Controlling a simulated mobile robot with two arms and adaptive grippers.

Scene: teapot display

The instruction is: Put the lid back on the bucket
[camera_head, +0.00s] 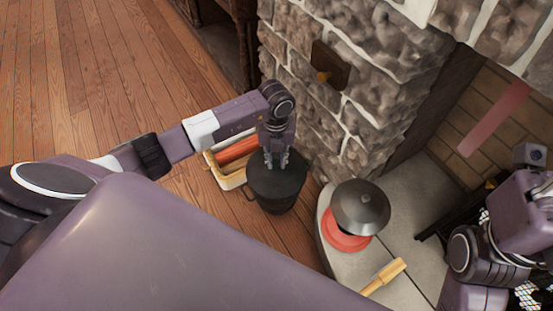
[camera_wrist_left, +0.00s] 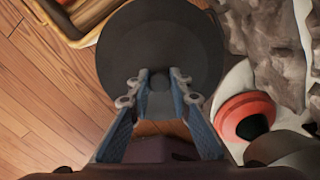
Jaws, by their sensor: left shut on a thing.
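A dark bucket (camera_head: 272,207) stands on the wooden floor beside the stone pillar. A dark round lid (camera_head: 292,178) is over its mouth, roughly level; I cannot tell whether it rests fully on the rim. In the left wrist view the lid (camera_wrist_left: 160,35) fills the upper middle and hides the bucket's opening. My left gripper (camera_head: 276,160) points down at the lid's centre, shut on the lid's small knob, which shows between the fingertips in the left wrist view (camera_wrist_left: 160,82).
A light box (camera_head: 229,181) with reddish logs touches or nearly touches the bucket's far left side. The stone pillar (camera_head: 325,110) rises close on the right. A grey domed pot (camera_head: 360,205) and a red ring (camera_head: 345,237) sit on the hearth, near a wooden-handled tool (camera_head: 385,275).

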